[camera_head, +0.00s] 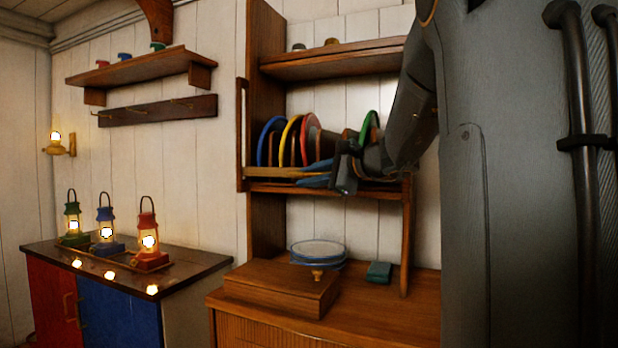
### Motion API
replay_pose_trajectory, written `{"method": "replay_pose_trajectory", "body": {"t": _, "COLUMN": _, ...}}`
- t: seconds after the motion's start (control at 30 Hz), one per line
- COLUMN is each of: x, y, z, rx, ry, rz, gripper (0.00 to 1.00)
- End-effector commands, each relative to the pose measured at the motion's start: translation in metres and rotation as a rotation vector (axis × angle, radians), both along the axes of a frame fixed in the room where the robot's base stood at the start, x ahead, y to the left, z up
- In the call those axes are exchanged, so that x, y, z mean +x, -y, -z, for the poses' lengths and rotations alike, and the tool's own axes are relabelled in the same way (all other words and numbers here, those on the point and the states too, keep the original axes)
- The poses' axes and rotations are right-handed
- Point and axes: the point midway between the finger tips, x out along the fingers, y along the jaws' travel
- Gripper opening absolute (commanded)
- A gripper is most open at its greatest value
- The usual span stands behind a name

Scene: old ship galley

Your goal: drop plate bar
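Several coloured plates stand on edge in the wooden plate rack, among them a blue plate (265,145), a yellow plate (288,142) and a red plate (309,140). A green plate (368,128) stands farther right, partly behind my arm. A pale horizontal bar (285,173) runs low across the front of the plates, and its right part is hidden behind my gripper. My gripper (345,172) is at the rack's front, right of the middle. A flat blue piece (318,173) shows beside it. I cannot make out the fingers, or whether they touch the bar.
An upright wooden strip (241,135) is at the rack's left edge. Below, a counter (375,310) holds stacked plates (318,252), a wooden box (285,285) and a teal block (379,272). Lit lanterns (148,240) stand on the left cabinet. My arm hides the right side.

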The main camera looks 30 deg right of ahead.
Motion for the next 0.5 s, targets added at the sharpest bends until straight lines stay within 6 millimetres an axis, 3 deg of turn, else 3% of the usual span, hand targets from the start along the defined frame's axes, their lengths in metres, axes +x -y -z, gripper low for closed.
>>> {"method": "replay_pose_trajectory", "body": {"t": 0.17, "x": -0.005, "y": 0.002, "z": -0.003, "rx": -0.002, "ry": 0.002, "rz": 0.001, "gripper": 0.18}}
{"method": "replay_pose_trajectory", "body": {"t": 0.5, "x": -0.053, "y": 0.019, "z": -0.013, "rx": -0.001, "ry": 0.002, "rz": 0.004, "gripper": 0.18}}
